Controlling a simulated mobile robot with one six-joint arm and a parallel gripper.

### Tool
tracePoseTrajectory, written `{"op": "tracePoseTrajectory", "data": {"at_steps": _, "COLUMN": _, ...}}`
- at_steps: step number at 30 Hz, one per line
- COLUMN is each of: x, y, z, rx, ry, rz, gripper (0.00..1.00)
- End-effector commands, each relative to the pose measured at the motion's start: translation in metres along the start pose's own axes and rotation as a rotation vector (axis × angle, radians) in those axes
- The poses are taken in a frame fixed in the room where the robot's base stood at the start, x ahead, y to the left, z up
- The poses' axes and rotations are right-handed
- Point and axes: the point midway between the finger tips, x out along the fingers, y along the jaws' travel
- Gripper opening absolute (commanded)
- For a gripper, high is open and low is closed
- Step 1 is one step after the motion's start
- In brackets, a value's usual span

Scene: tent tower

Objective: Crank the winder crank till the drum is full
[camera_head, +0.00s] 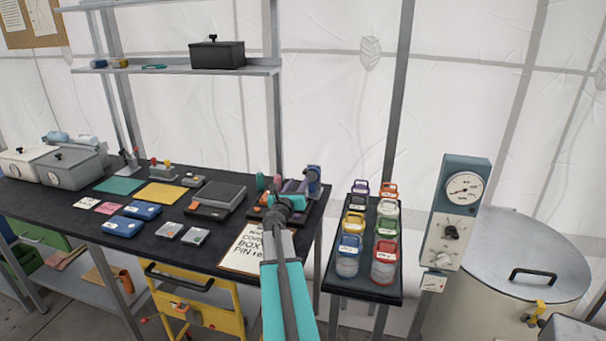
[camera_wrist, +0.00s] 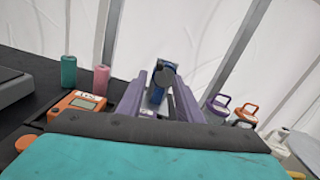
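A blue upright (camera_head: 313,180), seemingly part of the winder, stands at the right end of the black table. In the wrist view the blue part (camera_wrist: 158,88) with a dark top is straight ahead. My gripper (camera_head: 296,186) reaches it from the left in the head view. Its two purple fingers (camera_wrist: 160,76) are spread, with a gap between them, and the blue part shows in or behind that gap. I see nothing clearly clamped. The crank handle and the drum's fill cannot be made out; my arm and fingers hide part of the winder.
A teal cylinder (camera_wrist: 68,72), a pink cylinder (camera_wrist: 101,79) and an orange device (camera_wrist: 77,106) are left of the gripper. A clipboard (camera_head: 245,250) lies in front. A side stand (camera_head: 345,289) with several colored jars is at right, beside a gauge panel (camera_head: 455,215).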

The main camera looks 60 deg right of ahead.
Motion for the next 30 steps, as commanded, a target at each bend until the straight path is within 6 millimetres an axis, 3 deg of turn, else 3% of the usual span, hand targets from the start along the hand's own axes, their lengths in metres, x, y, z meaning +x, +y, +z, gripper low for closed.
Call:
{"op": "tracePoseTrajectory", "data": {"at_steps": 21, "x": 0.066, "y": 0.001, "z": 0.001, "rx": 0.000, "ry": 0.000, "rz": 0.001, "gripper": 0.33}}
{"op": "tracePoseTrajectory", "data": {"at_steps": 30, "x": 0.082, "y": 0.002, "z": 0.000, "rx": 0.000, "ry": 0.000, "rz": 0.002, "gripper": 0.33}}
